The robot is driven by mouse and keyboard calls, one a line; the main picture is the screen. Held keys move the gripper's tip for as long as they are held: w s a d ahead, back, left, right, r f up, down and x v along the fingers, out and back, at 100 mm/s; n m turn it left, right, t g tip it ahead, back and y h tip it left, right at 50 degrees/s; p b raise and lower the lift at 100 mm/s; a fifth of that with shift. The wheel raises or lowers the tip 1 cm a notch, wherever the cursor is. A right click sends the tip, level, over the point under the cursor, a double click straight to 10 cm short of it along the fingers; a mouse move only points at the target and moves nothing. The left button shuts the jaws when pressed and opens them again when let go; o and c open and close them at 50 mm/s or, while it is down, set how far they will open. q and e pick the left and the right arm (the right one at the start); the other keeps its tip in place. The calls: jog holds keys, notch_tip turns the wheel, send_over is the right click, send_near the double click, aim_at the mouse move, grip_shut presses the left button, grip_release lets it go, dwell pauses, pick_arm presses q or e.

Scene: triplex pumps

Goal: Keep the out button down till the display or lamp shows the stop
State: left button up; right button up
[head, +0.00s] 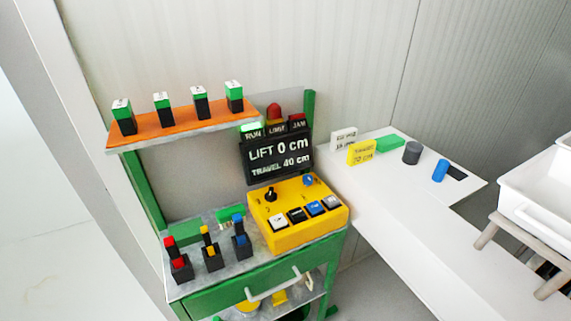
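A yellow control box (290,238) sits on the right of the green bench. Its front row has a white button (278,221), a black button (297,215), a blue button (315,208) and a pale button (331,201). Their labels are too small to read, so I cannot tell which is the out button. Behind the box a black display (277,158) reads "LIFT 0 cm" and "TRAVEL 40 cm". Above it the RUN lamp (251,129) glows green; the LIMIT lamp (276,129) and JAM lamp (298,122) look unlit. Neither gripper is in view.
A black lever (270,194) and a blue knob (308,180) stand on the box. Several coloured-top blocks stand left of it and on the orange shelf (165,130). A white table (410,210) at right holds signs, a grey cylinder (412,153) and a blue cylinder (440,170).

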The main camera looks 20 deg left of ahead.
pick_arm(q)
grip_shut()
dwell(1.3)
